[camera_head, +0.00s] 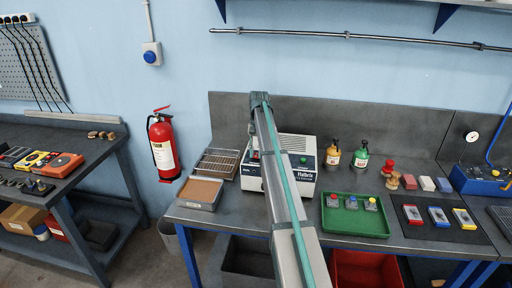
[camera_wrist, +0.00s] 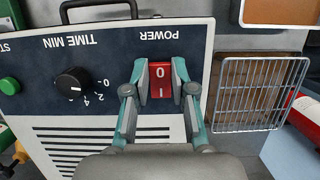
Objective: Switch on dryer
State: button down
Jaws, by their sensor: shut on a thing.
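The dryer (camera_head: 305,172) is a white and dark blue box on the middle bench in the head view, partly hidden behind my arm. Its dark front panel (camera_wrist: 110,45) fills much of the wrist view and appears upside down. A red rocker switch (camera_wrist: 160,88), marked 0 and I, sits by the word POWER. My gripper (camera_wrist: 160,78) is shut on this switch, one teal-edged finger at each side. I cannot tell which end of the rocker is pressed in. A black timer knob (camera_wrist: 73,82) and a green button (camera_wrist: 9,86) are on the same panel.
A wire rack tray (camera_head: 217,163) and a brown-filled tray (camera_head: 200,192) stand left of the dryer.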

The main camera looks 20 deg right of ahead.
dwell(0.3)
jog(key=c, duration=1)
grip_release()
jog(key=shift+o, duration=0.2)
jog(key=shift+w+d+r, duration=0.1)
jog(key=shift+w+r, duration=0.05)
jog(key=shift+r, duration=0.3)
jog(key=w+d, duration=0.2)
jog(key=w, duration=0.1)
jog(key=w+d, duration=0.2)
jog(key=w, duration=0.1)
jog(key=w+d, duration=0.3)
jog(key=w, duration=0.1)
jog(key=shift+r, duration=0.1)
jog(key=shift+s, duration=0.1)
